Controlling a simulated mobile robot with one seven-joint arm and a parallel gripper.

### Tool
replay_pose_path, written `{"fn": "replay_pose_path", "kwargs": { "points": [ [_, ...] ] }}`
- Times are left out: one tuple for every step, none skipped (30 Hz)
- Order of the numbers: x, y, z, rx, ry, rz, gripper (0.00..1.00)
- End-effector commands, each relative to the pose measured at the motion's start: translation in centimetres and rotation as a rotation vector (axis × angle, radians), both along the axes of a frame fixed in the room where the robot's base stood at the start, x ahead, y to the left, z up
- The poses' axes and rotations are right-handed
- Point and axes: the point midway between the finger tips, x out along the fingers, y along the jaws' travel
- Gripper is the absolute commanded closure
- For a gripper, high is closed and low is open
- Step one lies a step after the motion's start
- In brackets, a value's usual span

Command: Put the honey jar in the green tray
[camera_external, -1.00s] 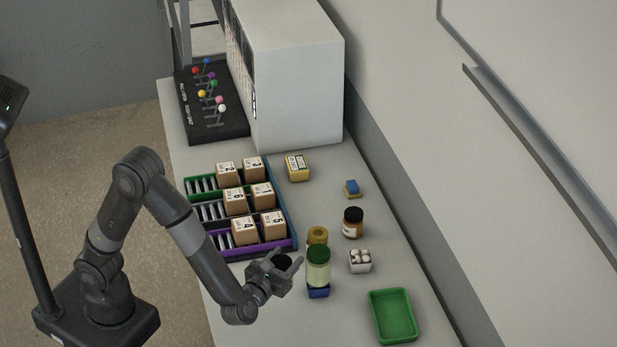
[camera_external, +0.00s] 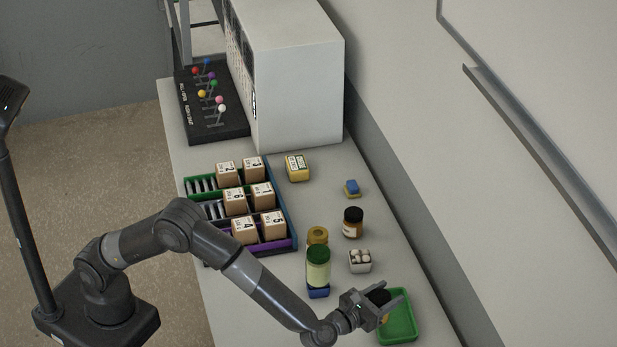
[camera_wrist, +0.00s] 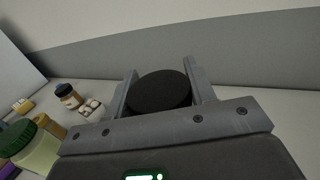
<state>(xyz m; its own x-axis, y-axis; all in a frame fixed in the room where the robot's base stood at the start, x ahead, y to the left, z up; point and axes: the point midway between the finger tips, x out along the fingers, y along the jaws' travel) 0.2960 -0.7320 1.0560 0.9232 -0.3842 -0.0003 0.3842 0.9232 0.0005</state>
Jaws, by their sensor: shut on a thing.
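My gripper (camera_external: 384,302) is shut on a jar with a round black lid (camera_wrist: 160,92). A bit of its amber body (camera_external: 384,319) shows below the fingers in the external view, and it seems to be the honey jar. In the wrist view only its lid shows between the two fingers. The green tray (camera_external: 403,328) lies on the bench at the lower right. The held jar overlaps the tray's left part in the external view. I cannot tell how high it is above the tray. The tray looks empty where it shows.
Farther left is a rack with numbered boxes (camera_external: 245,232). The wall (camera_wrist: 230,60) rises behind the bench.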

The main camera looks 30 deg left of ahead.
Motion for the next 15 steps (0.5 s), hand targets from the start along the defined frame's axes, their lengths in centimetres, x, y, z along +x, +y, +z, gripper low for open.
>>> {"fn": "replay_pose_path", "kwargs": {
  "points": [
    [1.4, 0.0, -0.7, 0.001, -0.003, 0.005, 0.88],
    [2.1, 0.0, -1.2, 0.001, -0.002, 0.006, 0.88],
    [3.0, 0.0, -1.7, 0.001, -0.002, 0.005, 0.88],
    [3.7, 0.0, -2.1, 0.002, -0.002, 0.005, 0.88],
    [4.5, -0.1, -2.6, 0.001, -0.002, 0.006, 0.88],
    [5.3, -0.1, -3.1, 0.002, -0.001, 0.006, 0.88],
    [5.9, -0.2, -3.5, 0.001, -0.002, 0.004, 0.88],
    [6.6, -0.2, -3.8, 0.001, -0.001, 0.005, 0.88],
    [7.3, -0.2, -4.3, 0.0, -0.001, 0.005, 0.88],
    [7.7, -0.3, -4.6, 0.0, -0.001, 0.004, 0.88],
    [8.2, -0.3, -4.8, 0.0, -0.001, 0.004, 0.88],
    [8.7, -0.3, -5.1, 0.0, -0.001, 0.003, 0.88],
    [9.0, -0.4, -5.3, 0.0, -0.001, 0.003, 0.88],
    [9.2, -0.4, -5.4, 0.0, -0.001, 0.003, 0.88],
    [9.4, -0.4, -5.6, -0.001, -0.001, 0.002, 0.88]
  ]
}}
